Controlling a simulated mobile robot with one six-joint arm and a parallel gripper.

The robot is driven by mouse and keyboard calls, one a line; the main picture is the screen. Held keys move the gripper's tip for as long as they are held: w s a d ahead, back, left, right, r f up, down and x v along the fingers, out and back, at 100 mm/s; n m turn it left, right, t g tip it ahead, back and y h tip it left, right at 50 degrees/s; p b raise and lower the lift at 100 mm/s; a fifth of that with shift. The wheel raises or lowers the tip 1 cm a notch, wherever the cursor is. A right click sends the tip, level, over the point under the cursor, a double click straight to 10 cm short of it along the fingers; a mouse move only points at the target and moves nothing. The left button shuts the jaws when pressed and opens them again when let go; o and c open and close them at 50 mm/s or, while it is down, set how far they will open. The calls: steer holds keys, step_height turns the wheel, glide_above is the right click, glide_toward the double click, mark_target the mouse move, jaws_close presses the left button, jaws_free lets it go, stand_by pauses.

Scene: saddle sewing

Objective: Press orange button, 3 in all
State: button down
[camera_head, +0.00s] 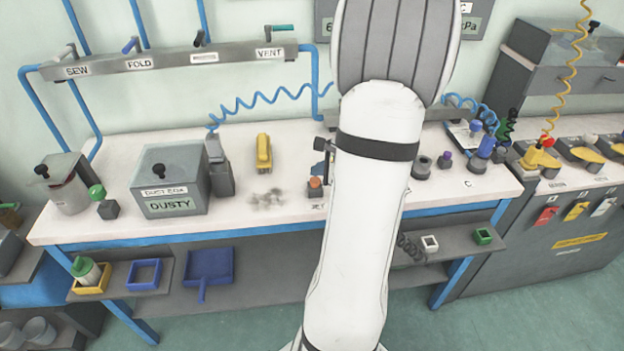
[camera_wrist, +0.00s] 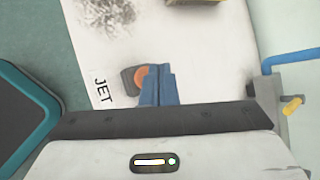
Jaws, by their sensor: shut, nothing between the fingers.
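The orange button (camera_head: 315,182) sits on a small dark grey block near the front edge of the white workbench, left of my arm. In the wrist view the orange button (camera_wrist: 141,76) shows as a round cap, partly covered by my blue fingers. My gripper (camera_wrist: 158,72) is shut and empty, with its fingertips over or beside the right side of the button. I cannot tell whether they touch it. In the head view my gripper (camera_head: 320,168) shows only partly, just above the button; my arm hides the rest.
A grey dust patch (camera_head: 265,199) and a yellow tool (camera_head: 264,153) lie left of the button. A JET label (camera_wrist: 102,90) is printed on the bench beside the button. My arm hides part of the bench.

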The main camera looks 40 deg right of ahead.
steer(key=shift+r+p, duration=1.85)
steer(key=shift+r, duration=0.7)
stand_by(0.7)
steer(key=s+a+r+n+g+y, duration=0.1)
steer(key=a+r+n+g, duration=0.15)
steer(key=a+n, duration=0.55)
steer(key=s+a+r+n+g+y, duration=0.15)
steer(key=a+r+n, duration=0.3)
steer(key=a, duration=0.75)
steer(key=s+a+r+n+g+h, duration=0.2)
steer(key=s+a+n+h, duration=0.2)
steer(key=s+a+n, duration=0.4)
steer(key=s+n, duration=0.2)
steer(key=n, duration=0.2)
steer(key=shift+r, duration=0.4)
